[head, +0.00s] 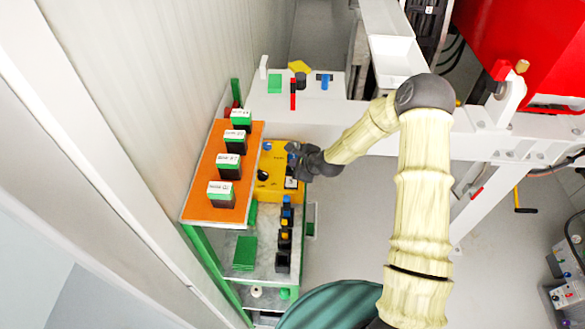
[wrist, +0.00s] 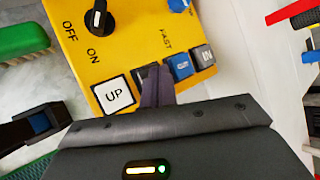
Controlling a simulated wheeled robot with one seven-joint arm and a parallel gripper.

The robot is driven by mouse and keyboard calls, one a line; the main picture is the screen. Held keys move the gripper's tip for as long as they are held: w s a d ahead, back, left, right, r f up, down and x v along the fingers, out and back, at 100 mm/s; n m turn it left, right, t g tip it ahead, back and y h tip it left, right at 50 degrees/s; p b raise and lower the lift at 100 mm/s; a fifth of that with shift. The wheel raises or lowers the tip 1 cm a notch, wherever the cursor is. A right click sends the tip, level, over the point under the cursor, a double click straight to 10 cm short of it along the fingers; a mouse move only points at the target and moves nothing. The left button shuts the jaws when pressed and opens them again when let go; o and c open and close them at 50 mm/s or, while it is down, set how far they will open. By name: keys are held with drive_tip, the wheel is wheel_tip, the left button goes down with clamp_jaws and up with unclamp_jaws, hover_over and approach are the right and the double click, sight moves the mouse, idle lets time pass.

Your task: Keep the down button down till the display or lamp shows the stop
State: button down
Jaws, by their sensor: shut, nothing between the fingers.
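A yellow control box (head: 270,186) stands on the shelf in the head view, and its face (wrist: 125,38) fills the upper middle of the wrist view. It carries a black OFF/ON knob (wrist: 97,18), a white UP button (wrist: 114,95), a blue button (wrist: 181,66) and a grey button (wrist: 203,56). My gripper (wrist: 157,86) is shut and empty, with its fingertips at the button row between UP and the blue button. The fingers hide most of a dark button there; its label and whether it is pressed cannot be told. No stop display or lamp is readable.
An orange board (head: 203,180) with several labelled green-and-black blocks lies left of the box. Several blue, yellow and black small parts (head: 284,238) stand in front of it. A white beam (head: 360,128) runs behind my arm. Grey floor is open to the right.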

drive_tip(key=shift+f+b, duration=0.4)
drive_tip(key=shift+f, duration=0.15)
idle(0.5)
idle(2.9)
drive_tip(key=shift+r+p, duration=0.65)
drive_tip(key=shift+r, duration=0.3)
drive_tip(key=shift+r+p, duration=1.65)
drive_tip(key=shift+r, duration=0.9)
